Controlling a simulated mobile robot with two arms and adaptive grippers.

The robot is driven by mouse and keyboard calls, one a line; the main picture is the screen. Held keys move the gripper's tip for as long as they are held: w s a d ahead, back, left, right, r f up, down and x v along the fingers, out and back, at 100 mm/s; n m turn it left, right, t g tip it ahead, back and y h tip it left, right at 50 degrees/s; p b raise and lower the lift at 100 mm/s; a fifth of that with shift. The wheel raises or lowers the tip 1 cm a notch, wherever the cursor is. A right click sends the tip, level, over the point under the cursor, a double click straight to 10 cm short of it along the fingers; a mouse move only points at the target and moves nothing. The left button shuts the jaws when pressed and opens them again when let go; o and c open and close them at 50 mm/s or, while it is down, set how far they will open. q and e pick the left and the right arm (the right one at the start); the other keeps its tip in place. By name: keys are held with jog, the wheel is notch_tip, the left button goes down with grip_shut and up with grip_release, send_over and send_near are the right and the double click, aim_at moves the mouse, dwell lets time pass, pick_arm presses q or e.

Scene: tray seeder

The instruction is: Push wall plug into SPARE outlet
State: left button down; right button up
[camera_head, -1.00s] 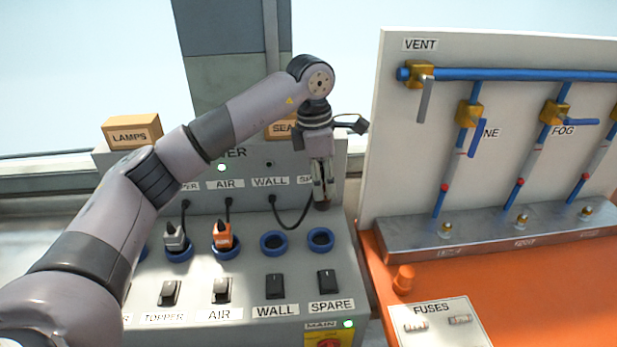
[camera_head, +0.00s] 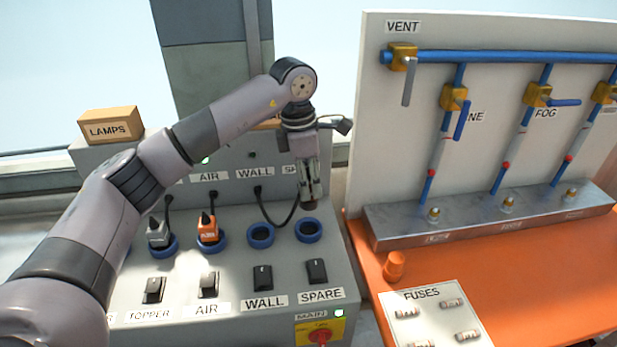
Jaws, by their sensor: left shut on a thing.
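My left gripper (camera_head: 309,197) points down and is shut on the wall plug, a dark piece mostly hidden between the fingers. A black cable (camera_head: 277,222) runs from under the WALL label on the back panel up to the gripper. The SPARE outlet (camera_head: 309,231), a blue ring with a dark socket, lies just below the fingertips in the picture. The plug appears above and slightly behind it; a small gap shows. The WALL outlet (camera_head: 261,236) to its left is empty. My right gripper is not in view.
A grey plug (camera_head: 158,232) and an orange plug (camera_head: 208,229) sit in outlets to the left. Black switches, including the SPARE switch (camera_head: 316,271), line the front. The white valve board (camera_head: 400,150) and orange bench (camera_head: 520,270) stand to the right.

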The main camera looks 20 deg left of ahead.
aim_at(309, 208)
pick_arm(q)
jog(key=shift+f+b, duration=2.4)
jog(key=shift+f, duration=1.6)
jog(key=shift+f+b, duration=0.4)
jog(key=shift+f, duration=0.2)
jog(key=c, duration=1.1)
grip_release()
